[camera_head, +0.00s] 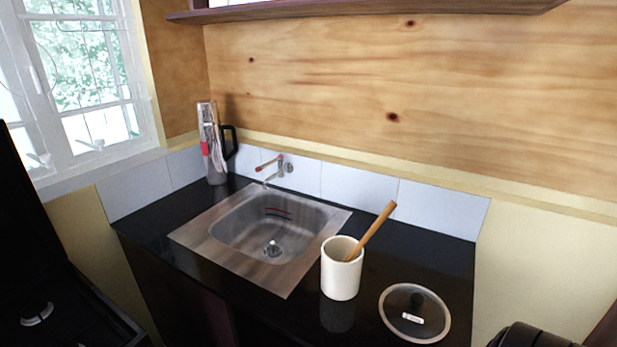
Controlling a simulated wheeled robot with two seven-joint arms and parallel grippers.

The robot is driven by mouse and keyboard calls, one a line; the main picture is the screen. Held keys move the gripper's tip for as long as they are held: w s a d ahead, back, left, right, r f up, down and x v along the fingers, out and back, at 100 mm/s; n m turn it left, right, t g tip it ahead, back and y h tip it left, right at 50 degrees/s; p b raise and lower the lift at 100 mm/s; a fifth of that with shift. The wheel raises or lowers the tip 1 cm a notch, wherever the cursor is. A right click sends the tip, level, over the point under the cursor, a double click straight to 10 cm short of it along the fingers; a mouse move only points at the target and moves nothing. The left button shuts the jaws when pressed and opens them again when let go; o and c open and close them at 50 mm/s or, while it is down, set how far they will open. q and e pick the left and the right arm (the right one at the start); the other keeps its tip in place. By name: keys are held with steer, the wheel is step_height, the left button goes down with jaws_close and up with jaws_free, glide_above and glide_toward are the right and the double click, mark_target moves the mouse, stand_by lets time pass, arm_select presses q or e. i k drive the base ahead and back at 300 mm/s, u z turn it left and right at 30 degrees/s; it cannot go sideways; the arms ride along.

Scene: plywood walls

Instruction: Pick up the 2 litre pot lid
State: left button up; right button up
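The pot lid (397,326) is round glass with a pale metal rim, a dark knob and a small white label. It lies flat on the black countertop (437,259) near the front right. Neither gripper can be made out in the head view. A dark rounded part at the bottom right corner may belong to my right arm, but no fingers show there.
A white crock (341,274) with a wooden utensil (371,229) stands left of the lid. A steel sink (230,232) and tap (279,167) lie further left. A grey jug (214,167) stands in the back corner. A shelf (370,12) hangs above.

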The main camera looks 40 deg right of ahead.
mark_target(415, 314)
steer(key=u, duration=0.75)
steer(key=k, duration=2.3)
steer(key=z, duration=2.45)
